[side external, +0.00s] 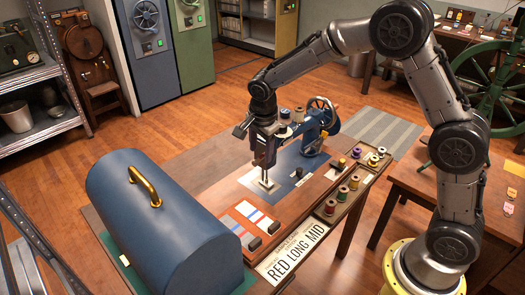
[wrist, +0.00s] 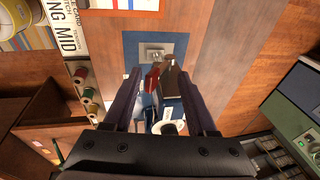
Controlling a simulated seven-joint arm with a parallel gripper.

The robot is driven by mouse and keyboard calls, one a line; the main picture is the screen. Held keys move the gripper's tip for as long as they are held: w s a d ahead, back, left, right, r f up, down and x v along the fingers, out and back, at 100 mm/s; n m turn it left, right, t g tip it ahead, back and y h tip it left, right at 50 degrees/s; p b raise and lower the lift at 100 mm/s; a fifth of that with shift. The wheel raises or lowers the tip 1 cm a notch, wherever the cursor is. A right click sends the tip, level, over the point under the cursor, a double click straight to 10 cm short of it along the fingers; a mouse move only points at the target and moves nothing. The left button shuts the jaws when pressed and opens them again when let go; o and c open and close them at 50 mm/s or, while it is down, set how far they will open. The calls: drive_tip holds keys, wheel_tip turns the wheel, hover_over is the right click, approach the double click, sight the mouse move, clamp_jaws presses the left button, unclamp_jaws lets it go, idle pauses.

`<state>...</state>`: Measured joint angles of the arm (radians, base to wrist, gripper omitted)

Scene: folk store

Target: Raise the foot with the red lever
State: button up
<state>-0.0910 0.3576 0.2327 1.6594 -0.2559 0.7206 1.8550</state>
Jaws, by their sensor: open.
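A blue sewing machine (side external: 317,128) stands on the wooden table, its handwheel to the right. In the wrist view, the red lever (wrist: 152,78) shows between my fingers, beside a dark brown part (wrist: 172,80) of the machine's head. My gripper (side external: 265,163) is over the head end in the side view and hides most of it. In the wrist view my gripper (wrist: 157,78) is open, one finger on each side of the lever; I cannot tell if either touches it. The metal needle plate (wrist: 152,52) lies beyond. The presser foot itself is not clear.
A blue domed cover (side external: 170,225) with a brass handle fills the table's left end. A tray of thread spools (side external: 345,190) lies along the front.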

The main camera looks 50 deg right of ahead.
drive_tip(key=w+f, duration=0.1)
drive_tip(key=w, duration=0.6)
idle(1.6)
drive_tip(key=shift+f, duration=0.1)
drive_tip(key=shift+s, duration=0.3)
drive_tip(key=shift+r, duration=0.25)
drive_tip(key=v, duration=0.8)
idle(0.7)
idle(0.4)
